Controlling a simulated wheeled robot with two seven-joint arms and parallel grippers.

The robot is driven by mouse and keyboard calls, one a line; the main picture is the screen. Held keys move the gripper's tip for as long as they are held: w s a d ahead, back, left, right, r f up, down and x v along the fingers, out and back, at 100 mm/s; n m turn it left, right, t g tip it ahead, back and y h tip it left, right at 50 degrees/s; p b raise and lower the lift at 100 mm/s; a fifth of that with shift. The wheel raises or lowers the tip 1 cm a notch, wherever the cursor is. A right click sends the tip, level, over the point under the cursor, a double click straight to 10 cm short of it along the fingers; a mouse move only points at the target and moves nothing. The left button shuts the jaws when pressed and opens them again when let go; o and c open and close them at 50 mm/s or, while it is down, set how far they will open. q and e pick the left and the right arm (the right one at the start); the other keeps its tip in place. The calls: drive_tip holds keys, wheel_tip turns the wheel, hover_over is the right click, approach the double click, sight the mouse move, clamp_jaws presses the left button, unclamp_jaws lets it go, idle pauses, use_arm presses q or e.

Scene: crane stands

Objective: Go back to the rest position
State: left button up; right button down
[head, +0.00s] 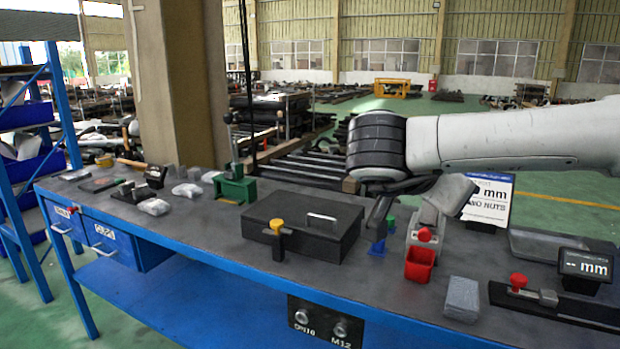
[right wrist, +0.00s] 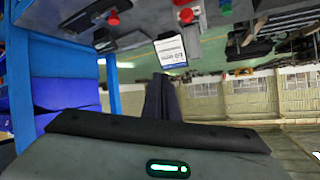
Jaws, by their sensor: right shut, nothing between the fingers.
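My right arm comes in from the right in the head view. My right gripper (head: 378,212) hangs over the workbench (head: 205,222), behind the right end of a black lidded box (head: 305,225) and left of a grey stand with a red knob (head: 424,234). Its dark fingers point down and are together. In the right wrist view the fingers (right wrist: 161,84) are closed side by side with nothing between them. Whether the fingertips touch anything cannot be told from the head view. My left gripper is in neither view.
A green stand (head: 236,188) is further left. A blue shelf rack (head: 62,120) and a thick column (head: 180,80) stand beyond.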

drive_tip(key=d+m+g, duration=0.2)
drive_tip(key=d+m, duration=0.1)
drive_tip(key=d, duration=0.9)
drive_tip(key=s+a+f+n+g+y, duration=0.1)
drive_tip(key=s+a+f+g+y, duration=0.3)
drive_tip(key=a+f, duration=0.6)
drive_tip(key=s+a+f+y, duration=0.3)
drive_tip(key=a+f+y, duration=0.2)
drive_tip(key=a+f, duration=0.6)
drive_tip(key=s+a+f+m+g+y, duration=0.35)
drive_tip(key=s+a+f+y, duration=0.35)
drive_tip(key=s+a, duration=0.4)
drive_tip(key=s+a+r+m+y, duration=0.2)
drive_tip(key=a+r+m+y, duration=0.3)
drive_tip(key=a+m+y, duration=0.45)
drive_tip(key=w+d+f+m+t, duration=0.1)
drive_tip(key=w+d+m+t, duration=0.45)
drive_tip(key=m+t, duration=0.55)
drive_tip(key=d+f+m+t+h, duration=0.3)
drive_tip(key=d+f+m+h, duration=0.4)
drive_tip(key=d+f+m, duration=0.7)
drive_tip(key=s+d+f+m+g+h, duration=0.6)
drive_tip(key=s+d+f+m+h, duration=0.2)
drive_tip(key=s+d+f+m, duration=0.7)
drive_tip(key=a+m+t+y+b, duration=0.1)
drive_tip(key=a+m, duration=0.1)
drive_tip(key=a, duration=0.9)
drive_tip(key=shift+a+f, duration=0.15)
drive_tip(key=shift+a, duration=0.1)
